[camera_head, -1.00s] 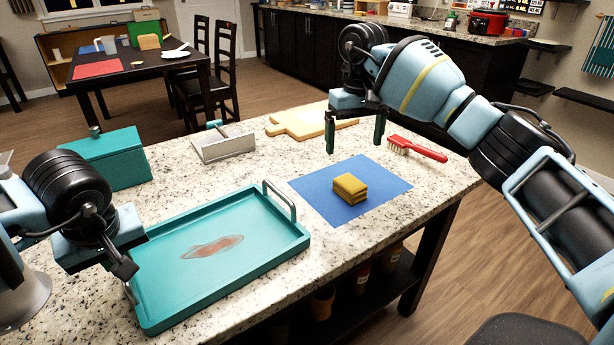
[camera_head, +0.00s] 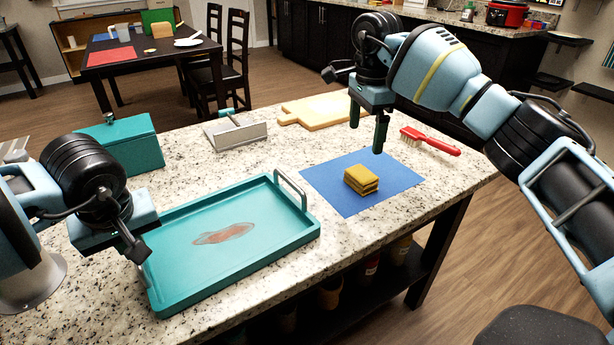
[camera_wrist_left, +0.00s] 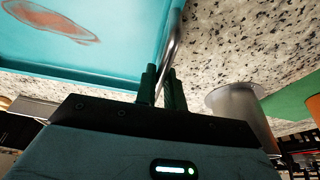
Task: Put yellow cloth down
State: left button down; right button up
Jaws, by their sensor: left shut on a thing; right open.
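The yellow cloth (camera_head: 362,180) lies folded in a small stack on the blue mat (camera_head: 330,193). My right gripper (camera_head: 367,133) is open and empty, above the far side of the mat and apart from the cloth. My left gripper (camera_head: 140,256) is at the left end of the teal tray (camera_head: 172,302). In the left wrist view its fingers (camera_wrist_left: 160,78) are shut on the tray's metal handle (camera_wrist_left: 175,45). The tray rests on the counter with a reddish-brown stain (camera_head: 224,233) on its floor.
A red brush (camera_head: 430,141) lies right of the mat. A cutting board (camera_head: 318,112) and a grey dustpan-like tray (camera_head: 236,134) lie behind. A teal box (camera_head: 137,147) stands at the back left. A metal pot (camera_wrist_left: 235,105) is near my left gripper. Speckled counter is bare in front of the mat.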

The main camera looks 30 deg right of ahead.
jog(key=m, duration=3.3)
jog(key=shift+w+a+f, duration=0.1)
jog(key=shift+w, duration=0.15)
